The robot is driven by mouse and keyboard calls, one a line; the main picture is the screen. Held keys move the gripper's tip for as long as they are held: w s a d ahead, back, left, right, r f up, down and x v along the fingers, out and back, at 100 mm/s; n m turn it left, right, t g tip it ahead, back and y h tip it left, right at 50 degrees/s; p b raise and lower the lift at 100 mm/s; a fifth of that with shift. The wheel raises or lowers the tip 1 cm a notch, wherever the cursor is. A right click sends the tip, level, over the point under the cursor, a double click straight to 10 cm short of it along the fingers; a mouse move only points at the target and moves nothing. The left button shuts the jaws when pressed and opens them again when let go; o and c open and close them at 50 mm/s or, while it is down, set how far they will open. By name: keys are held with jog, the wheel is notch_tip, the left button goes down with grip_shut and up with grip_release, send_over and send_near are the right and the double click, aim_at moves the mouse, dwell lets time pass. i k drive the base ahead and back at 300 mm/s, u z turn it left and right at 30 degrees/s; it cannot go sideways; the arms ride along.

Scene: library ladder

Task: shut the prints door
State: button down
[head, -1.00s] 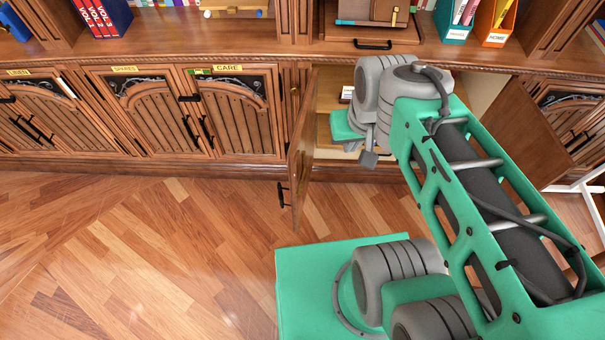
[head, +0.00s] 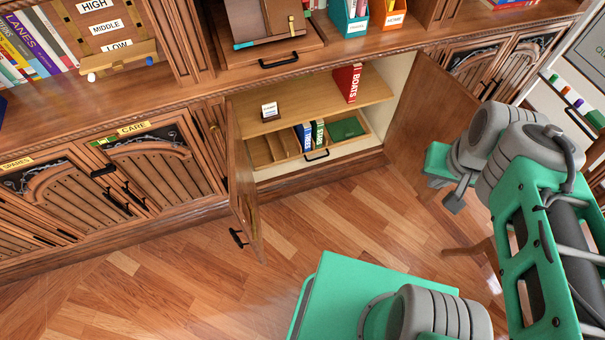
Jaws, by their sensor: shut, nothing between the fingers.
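A low cabinet in the middle stands open, with a wooden door on each side of its opening. The left door (head: 243,190) stands out into the room, nearly edge-on, with a black handle (head: 238,237). The right door (head: 428,118) also stands open, its lower part partly hidden by my arm. No label reading "prints" is legible on either, so I cannot tell which is the prints door. My gripper (head: 454,202) is shut and empty, low in front of the right door; I cannot tell whether it touches the door.
Inside the cabinet are a shelf (head: 310,103) with a red BOATS book (head: 346,83) and a small card (head: 269,111), and below it a drawer (head: 320,157) with several books. Shut cabinets line the left. The wooden floor (head: 170,275) at front left is clear.

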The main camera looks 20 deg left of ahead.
aim_at(241, 182)
jog(key=z, duration=0.95)
jog(key=k, duration=1.4)
jog(key=u, duration=1.7)
jog(key=i, duration=1)
jog(key=z, duration=0.15)
jog(key=k, duration=0.45)
jog(key=u, duration=0.65)
jog(key=i, duration=0.15)
jog(key=u, duration=1.5)
